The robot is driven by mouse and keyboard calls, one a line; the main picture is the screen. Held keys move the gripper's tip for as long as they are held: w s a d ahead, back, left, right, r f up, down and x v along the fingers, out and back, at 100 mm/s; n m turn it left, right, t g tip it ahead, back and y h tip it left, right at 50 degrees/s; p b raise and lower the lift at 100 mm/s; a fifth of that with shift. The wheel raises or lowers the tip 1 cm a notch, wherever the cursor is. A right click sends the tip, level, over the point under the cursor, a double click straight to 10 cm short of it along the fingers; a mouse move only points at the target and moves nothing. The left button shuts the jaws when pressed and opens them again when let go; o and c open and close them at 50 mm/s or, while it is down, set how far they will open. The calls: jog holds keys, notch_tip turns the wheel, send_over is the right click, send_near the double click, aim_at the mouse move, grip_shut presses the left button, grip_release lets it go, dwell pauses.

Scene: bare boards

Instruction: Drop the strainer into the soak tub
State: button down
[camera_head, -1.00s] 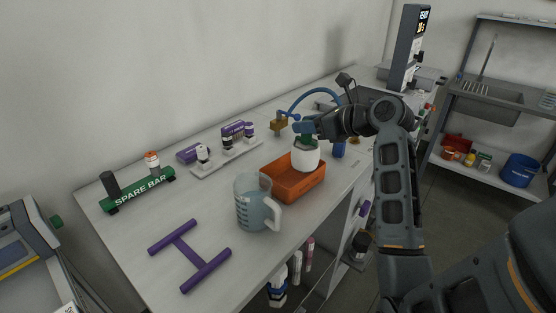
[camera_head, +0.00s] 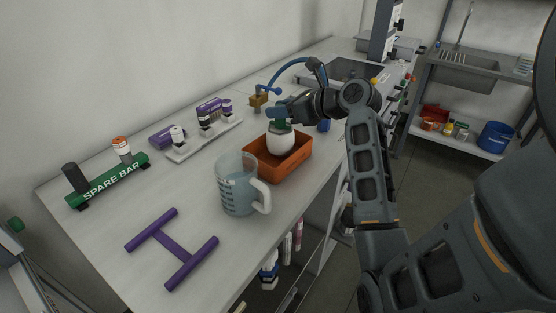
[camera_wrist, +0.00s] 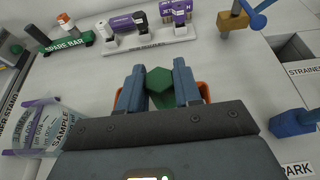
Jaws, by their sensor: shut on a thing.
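The strainer, a white rounded body (camera_head: 281,143) with a green knob on top, is upright in the head view. My gripper (camera_head: 280,121) is shut on the green knob, which also shows between the blue fingers (camera_wrist: 160,86) in the wrist view. The soak tub, an orange open box (camera_head: 294,166), stands on the bench under it. The strainer's lower part is within the tub's outline. I cannot tell whether it touches the tub floor. In the wrist view my gripper hides most of the tub, with only orange edges (camera_wrist: 204,91) showing.
A measuring jug (camera_head: 237,186) stands close to the tub's near left side. A purple H-shaped frame (camera_head: 172,248) lies nearer. A white rack with bottles (camera_head: 205,141) and a green spare bar (camera_head: 110,182) are behind left. A brass block with a blue hose (camera_head: 258,100) stands behind the tub.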

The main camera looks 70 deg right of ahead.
jog(key=shift+f, duration=0.25)
jog(key=c, duration=0.7)
grip_release()
jog(key=v, duration=0.8)
jog(key=shift+f, duration=0.15)
